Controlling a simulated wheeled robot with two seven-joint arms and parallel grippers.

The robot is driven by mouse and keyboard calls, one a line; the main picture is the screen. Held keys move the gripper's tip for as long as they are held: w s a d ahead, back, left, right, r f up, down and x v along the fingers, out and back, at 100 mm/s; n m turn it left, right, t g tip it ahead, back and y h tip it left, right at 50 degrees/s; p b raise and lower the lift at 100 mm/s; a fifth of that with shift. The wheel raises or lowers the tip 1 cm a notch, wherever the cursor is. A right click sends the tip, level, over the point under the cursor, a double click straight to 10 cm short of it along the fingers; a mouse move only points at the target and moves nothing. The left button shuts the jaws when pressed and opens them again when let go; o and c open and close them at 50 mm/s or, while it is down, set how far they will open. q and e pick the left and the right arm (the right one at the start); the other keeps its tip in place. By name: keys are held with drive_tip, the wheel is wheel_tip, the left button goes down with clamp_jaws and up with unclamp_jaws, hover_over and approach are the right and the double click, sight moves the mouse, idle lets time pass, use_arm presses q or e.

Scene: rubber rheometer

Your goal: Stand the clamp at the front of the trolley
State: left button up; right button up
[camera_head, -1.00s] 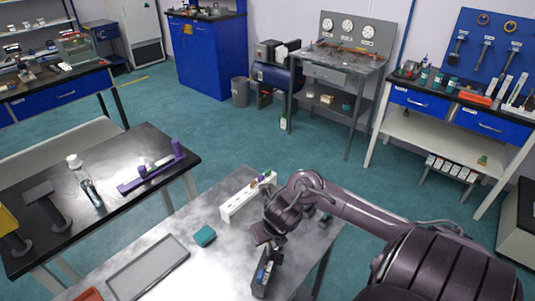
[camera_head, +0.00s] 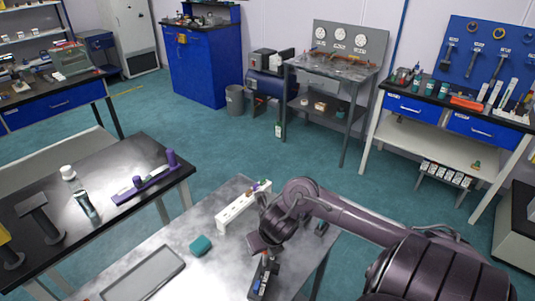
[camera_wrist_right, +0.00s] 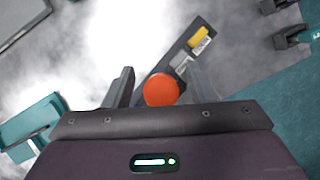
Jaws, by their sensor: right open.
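The trolley (camera_head: 222,268) has a mottled grey metal top in the foreground of the head view. A dark bar-shaped piece with pale labels (camera_head: 257,285) lies near its right edge; I take it for the clamp, but cannot be sure. In the right wrist view it is a dark bar with yellow and grey labels (camera_wrist_right: 197,42) and a round orange-red end (camera_wrist_right: 161,90). My right gripper (camera_head: 258,243) is just above it. Its fingers (camera_wrist_right: 163,85) are open, one on each side of the red end. Whether they touch it is unclear. My left gripper is out of view.
A white rack with small bottles (camera_head: 236,210), a teal block (camera_head: 200,246) and a grey tray (camera_head: 145,274) are on the trolley. A black table (camera_head: 120,225) stands to the left, with a purple stand (camera_head: 145,184).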

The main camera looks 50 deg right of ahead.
drive_tip(key=p+v, duration=0.3)
drive_tip(key=v, duration=0.8)
idle(0.3)
